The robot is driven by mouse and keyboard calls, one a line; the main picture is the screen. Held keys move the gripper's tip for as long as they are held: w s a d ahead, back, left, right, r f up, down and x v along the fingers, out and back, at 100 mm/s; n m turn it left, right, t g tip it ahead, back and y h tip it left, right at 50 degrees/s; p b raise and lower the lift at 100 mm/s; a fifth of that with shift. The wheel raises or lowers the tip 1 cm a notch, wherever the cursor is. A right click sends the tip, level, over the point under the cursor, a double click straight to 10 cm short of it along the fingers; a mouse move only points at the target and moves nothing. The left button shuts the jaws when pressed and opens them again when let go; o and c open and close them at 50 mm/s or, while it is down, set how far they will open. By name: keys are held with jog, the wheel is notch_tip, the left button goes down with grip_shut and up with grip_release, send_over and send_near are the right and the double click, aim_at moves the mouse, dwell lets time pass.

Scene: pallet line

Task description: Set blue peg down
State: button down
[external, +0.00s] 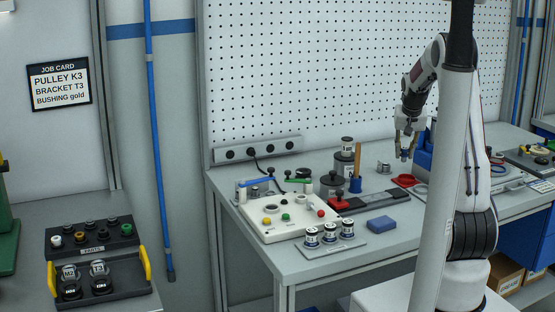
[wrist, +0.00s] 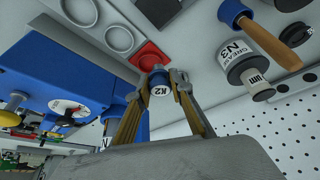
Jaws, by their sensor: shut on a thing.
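In the external view, a red square dish (external: 405,181) lies on the bench below the peg. The red dish (wrist: 148,54) appears just beyond the fingertips in the wrist view. The exact gap under the peg cannot be told.
A blue machine (wrist: 65,70) stands close beside my gripper. Ring-marked spots (wrist: 120,38) lie near the dish. A blue block (external: 382,224) lies nearer the front edge.

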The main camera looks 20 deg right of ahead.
jog(key=shift+f, duration=0.1)
jog(key=shift+f, duration=3.05)
jog(key=shift+f, duration=0.1)
jog(key=shift+f, duration=1.75)
jog(key=shift+f, duration=0.2)
jog(key=c, duration=1.8)
grip_release()
jog(key=shift+r, duration=0.15)
